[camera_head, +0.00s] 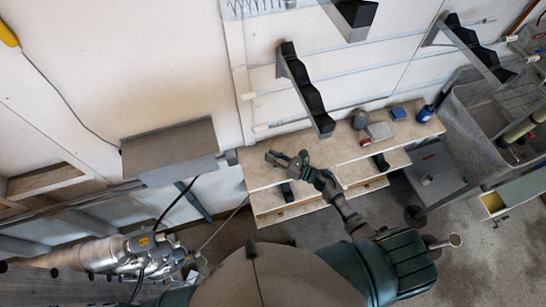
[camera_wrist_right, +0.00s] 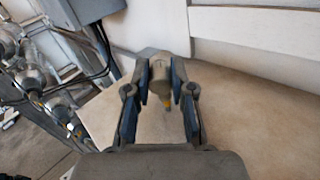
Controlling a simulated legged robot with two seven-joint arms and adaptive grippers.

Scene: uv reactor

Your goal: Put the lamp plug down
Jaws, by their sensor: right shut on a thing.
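My right gripper (camera_head: 279,159) is over the left end of the pale worktop (camera_head: 340,152) in the head view. In the right wrist view, my right gripper (camera_wrist_right: 160,72) is shut on a grey-brown, rounded piece, the lamp plug (camera_wrist_right: 159,64), with a small yellow bit below it. The plug is between the fingertips, over the worktop (camera_wrist_right: 240,120). I cannot tell whether it touches the surface. In the head view the plug is too small to make out clearly. My left gripper is not in view.
A silver reactor (camera_head: 100,253) with cables lies at lower left. A grey wall box (camera_head: 170,152) is left of the worktop. Cans, a blue box (camera_head: 398,113) and a blue bottle (camera_head: 425,113) stand at the worktop's right end. A black-topped bracket (camera_head: 305,90) juts out above.

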